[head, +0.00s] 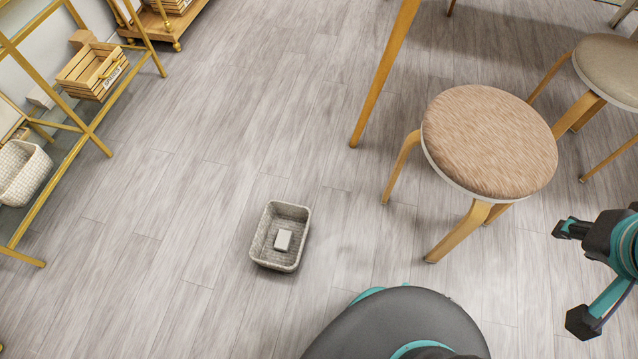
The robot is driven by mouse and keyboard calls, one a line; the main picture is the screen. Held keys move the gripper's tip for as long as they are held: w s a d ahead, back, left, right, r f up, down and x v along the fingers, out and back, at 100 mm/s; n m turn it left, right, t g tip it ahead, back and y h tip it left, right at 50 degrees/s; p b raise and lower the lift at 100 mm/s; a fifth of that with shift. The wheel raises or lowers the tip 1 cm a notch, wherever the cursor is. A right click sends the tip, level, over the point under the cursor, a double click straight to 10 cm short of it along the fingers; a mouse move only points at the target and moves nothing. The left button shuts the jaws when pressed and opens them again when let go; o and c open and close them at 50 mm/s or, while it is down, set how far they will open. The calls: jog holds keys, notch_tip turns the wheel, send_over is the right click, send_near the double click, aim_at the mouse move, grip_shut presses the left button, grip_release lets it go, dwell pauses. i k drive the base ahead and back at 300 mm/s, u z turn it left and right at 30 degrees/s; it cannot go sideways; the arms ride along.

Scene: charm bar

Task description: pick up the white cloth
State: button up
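A small white rectangular item (283,240) lies in a grey woven basket (262,236) on the floor, near the middle of the head view. It could be the white cloth, folded, but its material is too small to tell. No other white cloth is plain to see. The black and teal end of my arm, with my gripper (570,229), shows at the right edge, well to the right of the basket and apart from it. Its fingers are too unclear to tell open from shut, and I see nothing held.
A round stool (488,140) with wooden legs stands right of the basket, with another stool (612,68) behind it. A gold-framed shelf (88,130) at left holds a wooden crate (92,72) and a white woven basket (22,172). Floor around the grey basket is clear.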

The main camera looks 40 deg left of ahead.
aim_at(282, 241)
jog(key=u, duration=1.6)
jog(key=k, duration=0.7)
jog(key=u, duration=0.95)
jog(key=i, duration=0.5)
